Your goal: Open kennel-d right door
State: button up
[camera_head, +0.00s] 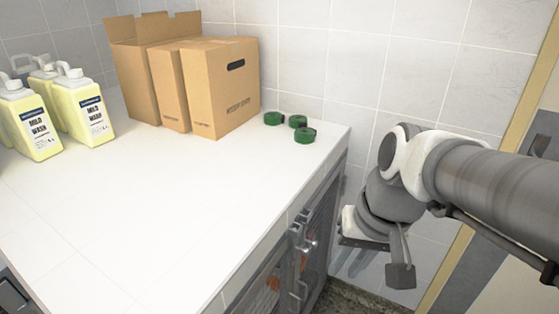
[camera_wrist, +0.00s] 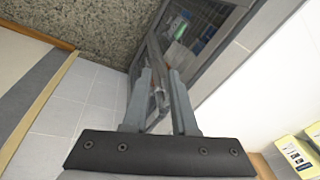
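The kennel's right mesh door (camera_head: 322,222) is under the right end of the white counter, with a grey metal frame and a latch (camera_head: 304,241) at its near edge. In the wrist view the grey-framed mesh door (camera_wrist: 141,98) lies just beyond my gripper (camera_wrist: 161,72). The two fingers stand apart, and a grey bar of the door shows in line with the gap between them. I cannot tell whether they touch it. No kennel label is readable.
The white counter (camera_head: 130,210) holds cardboard boxes (camera_head: 235,85), green tape rolls (camera_head: 305,135) and yellow wash jugs (camera_head: 83,108). A tiled wall (camera_head: 335,70) stands behind, and a tan-framed panel (camera_head: 470,260) is at the right. Speckled floor (camera_wrist: 100,25) shows in the wrist view.

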jog(key=w+d+f+m+g+y+b, duration=0.1)
jog(key=w+f+m+y+b, duration=0.25)
jog(key=f, duration=0.55)
jog(key=w+d+f+m+y+b, duration=0.25)
jog(key=w+f+m, duration=0.2)
jog(key=f, duration=0.55)
jog(key=w+d+f+m+g+y+b, duration=0.1)
jog(key=w+f+m+y+b, duration=0.3)
jog(key=f, duration=0.5)
jog(key=w+d+f+m+t+y+b, duration=0.1)
jog(key=w+d+f+m+t+b, duration=0.15)
jog(key=f, duration=0.35)
jog(key=w+d+f+m+t+y+b, duration=0.1)
jog(key=d+f+m+t+y+b, duration=0.15)
jog(key=f, duration=0.45)
jog(key=m+t+h+b, duration=0.2)
jog(key=m+t+b, duration=0.4)
jog(key=m+t, duration=0.2)
send_near(305, 300)
jog(key=w+a+r, duration=0.1)
jog(key=w+a, duration=0.1)
jog(key=w+a+r, duration=0.1)
jog(key=w+a, duration=0.1)
jog(key=w, duration=0.1)
jog(key=w+a+r, duration=0.1)
jog(key=w+a, duration=0.1)
jog(key=a, duration=0.1)
jog(key=shift+w+r, duration=0.25)
jog(key=shift+r, duration=0.1)
grip_shut()
